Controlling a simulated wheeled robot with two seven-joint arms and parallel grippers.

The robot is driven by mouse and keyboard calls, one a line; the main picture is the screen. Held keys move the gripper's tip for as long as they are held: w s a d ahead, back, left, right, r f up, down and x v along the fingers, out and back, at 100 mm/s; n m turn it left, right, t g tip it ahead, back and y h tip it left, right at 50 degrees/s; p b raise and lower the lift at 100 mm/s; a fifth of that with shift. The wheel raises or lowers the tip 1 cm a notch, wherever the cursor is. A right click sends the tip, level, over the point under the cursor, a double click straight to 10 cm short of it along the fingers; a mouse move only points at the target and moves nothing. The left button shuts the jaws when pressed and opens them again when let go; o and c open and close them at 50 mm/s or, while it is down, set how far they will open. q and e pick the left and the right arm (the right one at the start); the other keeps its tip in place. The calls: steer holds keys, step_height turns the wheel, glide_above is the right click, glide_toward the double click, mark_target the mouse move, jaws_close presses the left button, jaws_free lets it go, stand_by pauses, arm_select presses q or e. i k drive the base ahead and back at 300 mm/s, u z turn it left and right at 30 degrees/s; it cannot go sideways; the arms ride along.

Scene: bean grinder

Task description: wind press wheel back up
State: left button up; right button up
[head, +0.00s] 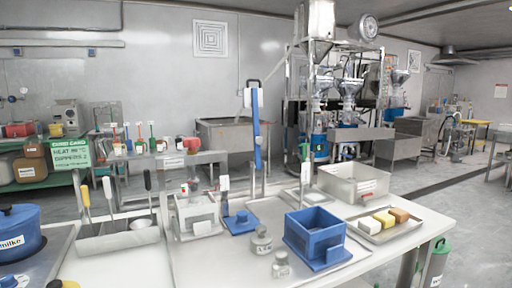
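Neither of my grippers is in view. I cannot make out a press wheel for certain. A tall blue upright (257,130) with a white block (253,98) and a dark bent handle at its top rises behind the white table; I cannot tell whether it is part of a press. An open blue box-shaped mould (315,236) stands on the table at centre right. A blue plate with a short knob (240,219) lies left of it.
The white table (415,243) also holds two small grey weights (261,241), a clear bin (353,183), a tray with several blocks (384,222), a white container (196,213) and a tool holder (118,236). A blue pot (18,232) stands at left. Machinery (335,90) stands behind.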

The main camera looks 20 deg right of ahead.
mark_target(191, 143)
steer(key=z, duration=1.2)
steer(key=i, duration=0.55)
steer(key=u, duration=0.45)
